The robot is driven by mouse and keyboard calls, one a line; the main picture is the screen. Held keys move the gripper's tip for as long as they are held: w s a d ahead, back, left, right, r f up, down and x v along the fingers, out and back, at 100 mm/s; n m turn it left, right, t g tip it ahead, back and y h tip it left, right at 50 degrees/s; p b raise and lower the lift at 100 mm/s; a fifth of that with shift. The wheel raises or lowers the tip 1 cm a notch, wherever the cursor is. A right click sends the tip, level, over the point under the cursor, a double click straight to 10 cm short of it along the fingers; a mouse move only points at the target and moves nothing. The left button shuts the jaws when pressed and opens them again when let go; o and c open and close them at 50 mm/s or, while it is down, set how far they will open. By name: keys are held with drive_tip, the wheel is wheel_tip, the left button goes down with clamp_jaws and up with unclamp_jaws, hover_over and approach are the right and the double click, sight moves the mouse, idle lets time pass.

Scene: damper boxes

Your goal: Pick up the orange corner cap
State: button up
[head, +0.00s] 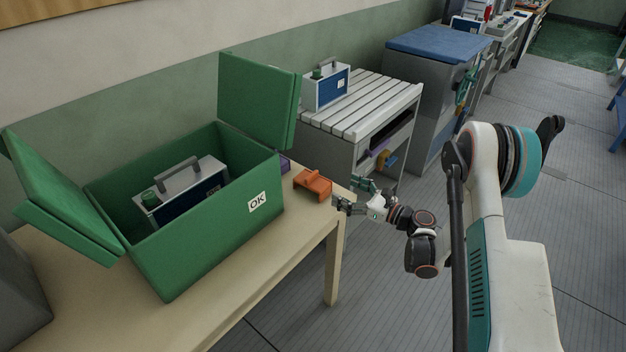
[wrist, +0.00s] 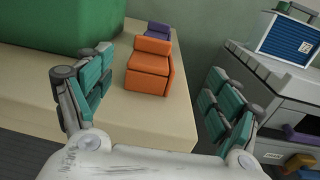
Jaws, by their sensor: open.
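The orange corner cap (head: 313,184) sits on the wooden table near its right end, beside the green box. In the wrist view the orange corner cap (wrist: 150,72) lies ahead, between the two spread fingers and a little beyond them. My gripper (head: 357,195) is open and empty, just right of the cap at the table's edge. In the wrist view my gripper (wrist: 155,100) shows both teal-padded fingers wide apart, neither visibly touching the cap.
A green box (head: 190,240) marked OK stands open on the table (head: 290,258), with a blue-and-white case (head: 185,190) inside. A purple piece (wrist: 158,30) lies behind the cap. A slatted bench (head: 365,100) with another case (head: 326,88) stands beyond.

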sight(314, 177)
drive_tip(key=x, duration=0.6)
drive_tip(key=shift+w+a+b, duration=0.2)
drive_tip(key=shift+a+b, duration=0.1)
drive_tip(key=shift+a, duration=0.05)
drive_tip(key=shift+s+a+f+b+x, duration=0.1)
drive_tip(key=shift+b+x, duration=0.3)
drive_tip(key=shift+x, duration=0.5)
drive_tip(key=shift+s+a+f+b+x, duration=0.1)
drive_tip(key=shift+b+x, duration=0.35)
drive_tip(key=shift+x, duration=0.45)
drive_tip(key=shift+s+a+f+b+x, duration=0.15)
drive_tip(key=shift+b+x, duration=0.25)
drive_tip(key=shift+x, duration=0.5)
drive_tip(key=shift+d+r, duration=0.1)
drive_tip(key=shift+r, duration=0.05)
drive_tip(key=c, duration=1.2)
